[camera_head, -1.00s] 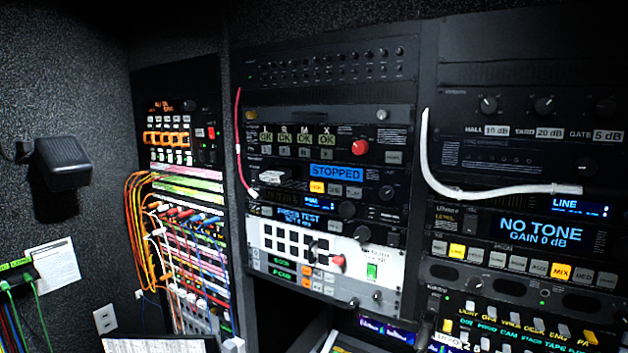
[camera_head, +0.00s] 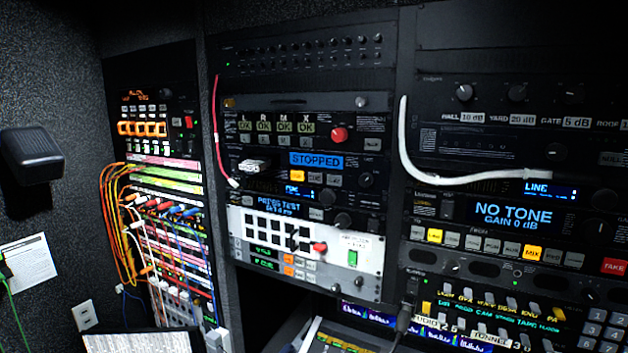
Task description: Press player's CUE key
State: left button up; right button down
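The player is a dark rack unit in the middle rack with a blue display (camera_head: 316,160) that reads STOPPED. Below the display is a row of small keys. The leftmost key (camera_head: 297,176) glows yellow-orange, and grey keys (camera_head: 316,178) sit to its right. The key labels are too small to read, so I cannot tell which is CUE. A pale plug-like piece (camera_head: 254,166) sticks out of the player's left side. A dark knob (camera_head: 370,172) is at its right. Neither of my grippers is in view.
A red cable (camera_head: 215,130) hangs left of the player, and a thick white cable (camera_head: 420,165) droops over the right rack. A white-panelled unit (camera_head: 305,240) with black keys sits below. A thin dark stalk (camera_head: 405,318) rises in front at the bottom.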

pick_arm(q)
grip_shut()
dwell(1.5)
